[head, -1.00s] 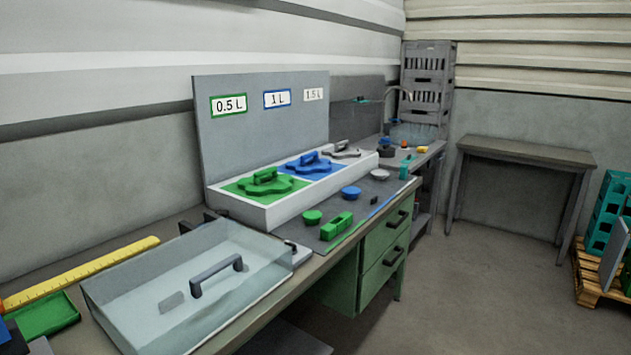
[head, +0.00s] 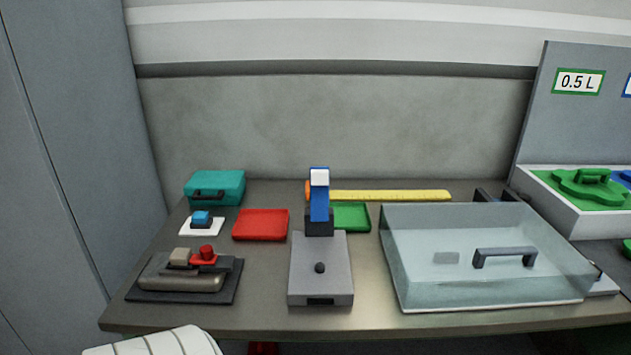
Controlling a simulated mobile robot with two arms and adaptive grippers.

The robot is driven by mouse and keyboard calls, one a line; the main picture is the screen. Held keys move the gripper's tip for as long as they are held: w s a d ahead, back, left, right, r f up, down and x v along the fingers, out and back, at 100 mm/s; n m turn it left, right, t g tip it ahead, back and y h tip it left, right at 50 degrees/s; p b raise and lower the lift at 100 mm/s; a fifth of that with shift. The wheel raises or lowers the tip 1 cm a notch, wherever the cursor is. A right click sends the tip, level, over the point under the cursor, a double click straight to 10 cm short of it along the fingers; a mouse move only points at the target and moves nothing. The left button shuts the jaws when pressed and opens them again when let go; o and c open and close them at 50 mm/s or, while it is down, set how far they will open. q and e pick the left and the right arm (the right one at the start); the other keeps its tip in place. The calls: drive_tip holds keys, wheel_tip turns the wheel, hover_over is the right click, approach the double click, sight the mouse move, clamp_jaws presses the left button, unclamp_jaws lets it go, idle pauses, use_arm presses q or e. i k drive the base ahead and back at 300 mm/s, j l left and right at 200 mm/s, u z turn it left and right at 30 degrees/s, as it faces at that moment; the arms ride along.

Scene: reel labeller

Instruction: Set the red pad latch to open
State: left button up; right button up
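No part is plainly marked as the red pad latch. A dark mat (head: 133,294) at the front left of the bench carries a low grey-beige device (head: 185,283). On top of the device are a red knob-like part (head: 207,254) and a beige block (head: 180,257). Whether the red part is the latch, and how it is set, I cannot tell from here. A flat red tray (head: 261,225) lies behind and to the right of it.
A grey stand (head: 320,281) with a blue upright (head: 319,208) stands right of the mat. A clear lidded box (head: 437,285) fills the right. Behind are a teal case (head: 216,187), a green tray (head: 351,217) and a yellow ruler (head: 390,196). Bare bench lies between mat and stand.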

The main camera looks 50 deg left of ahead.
sight(206, 256)
drive_tip(key=u, duration=2.4)
